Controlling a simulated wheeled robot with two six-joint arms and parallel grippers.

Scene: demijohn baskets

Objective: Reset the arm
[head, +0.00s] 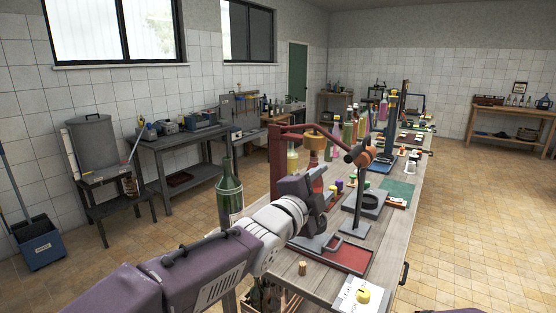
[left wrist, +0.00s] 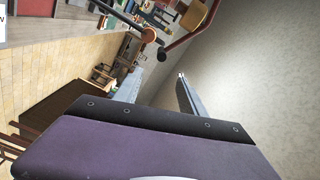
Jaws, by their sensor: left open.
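My left arm comes in from the lower left of the head view, purple and white. Its gripper (head: 322,186) is dark and hangs over the near left part of the workbench, in front of a dark red frame (head: 277,165). In the left wrist view the two grey fingers of the left gripper (left wrist: 157,80) stand apart with nothing between them. The view past them is tilted and shows wall and floor. My right gripper does not show in either view.
The long workbench (head: 385,228) holds a black stand (head: 356,205), a red tray (head: 345,258), a green mat (head: 398,192) and several bottles farther back. A green bottle (head: 229,190) stands left of the gripper. Tiled floor (head: 480,220) is open to the right.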

